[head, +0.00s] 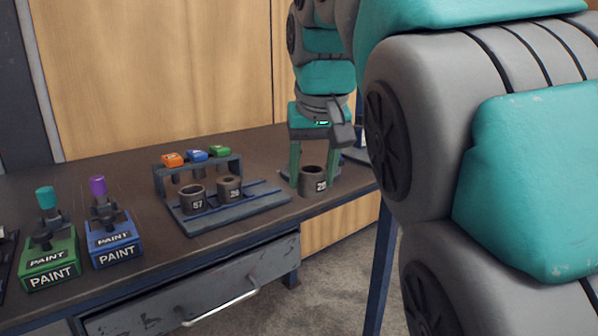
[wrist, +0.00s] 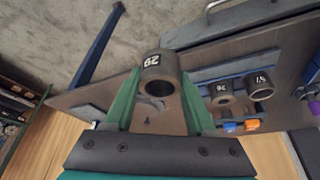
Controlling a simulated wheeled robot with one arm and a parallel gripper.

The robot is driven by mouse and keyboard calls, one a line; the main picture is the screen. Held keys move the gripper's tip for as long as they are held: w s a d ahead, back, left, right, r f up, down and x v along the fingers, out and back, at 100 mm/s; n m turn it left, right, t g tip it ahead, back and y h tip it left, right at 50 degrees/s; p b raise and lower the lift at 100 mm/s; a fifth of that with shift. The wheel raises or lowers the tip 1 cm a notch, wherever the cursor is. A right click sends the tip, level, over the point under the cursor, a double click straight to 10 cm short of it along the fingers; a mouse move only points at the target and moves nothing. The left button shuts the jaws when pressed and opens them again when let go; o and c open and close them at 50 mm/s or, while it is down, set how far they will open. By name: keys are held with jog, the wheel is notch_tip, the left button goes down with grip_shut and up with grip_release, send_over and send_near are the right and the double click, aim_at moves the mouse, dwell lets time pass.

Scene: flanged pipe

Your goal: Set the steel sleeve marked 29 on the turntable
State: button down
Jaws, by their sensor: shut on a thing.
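My gripper (head: 312,170) points down near the right end of the bench, its green fingers shut on a dark steel sleeve (head: 313,183). The sleeve's label looks like 29, though it is small. The sleeve also shows in the wrist view (wrist: 158,74) between the fingertips, with its open bore visible. It is upright in the head view. I cannot tell whether it touches anything below. A dark, low shape shows behind the sleeve and fingers; I cannot tell whether it is the turntable.
A grey rack (head: 232,208) left of my gripper holds a sleeve marked 57 (head: 192,198) and another labelled sleeve (head: 229,188). Orange, blue and green blocks sit on its rear bar. Green (head: 50,258) and blue (head: 114,240) paint boxes stand farther left. The bench front edge is close.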

aim_at(311, 165)
jog(key=shift+r+p, duration=1.25)
jog(key=shift+r, duration=1.3)
